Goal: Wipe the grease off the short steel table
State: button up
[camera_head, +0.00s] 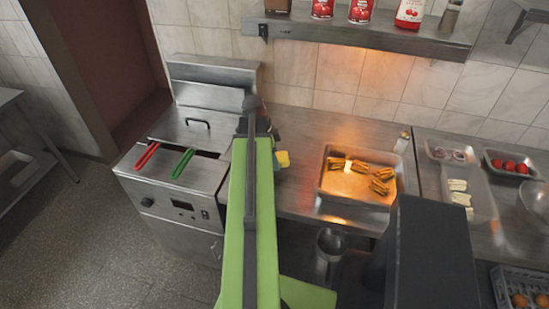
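My green arm reaches away from me over the front of the steel counter (305,135), between the fryer and the food trays. My gripper (270,132) is dark and mostly hidden behind the arm's end, so its fingers cannot be made out. A small yellow block (282,159), perhaps a sponge, shows just right of the arm, close to the gripper. I cannot tell whether it is held or rests on the counter. No clear grease patch shows. A separate steel table (8,97) is partly in view at the left edge; which is the short table is unclear.
A fryer (170,190) with red and green handles stands left of the arm. A metal tray (328,180) of food sits on the counter at right, with further containers (455,152) beyond. A wall shelf (360,33) holds red cans and bottles. Floor (90,240) is clear at left.

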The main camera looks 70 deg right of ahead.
jog(key=shift+r+p, duration=0.3)
jog(key=shift+r, duration=0.45)
notch_tip(320, 180, up, 3)
jog(key=p, duration=0.3)
jog(key=shift+r, duration=0.1)
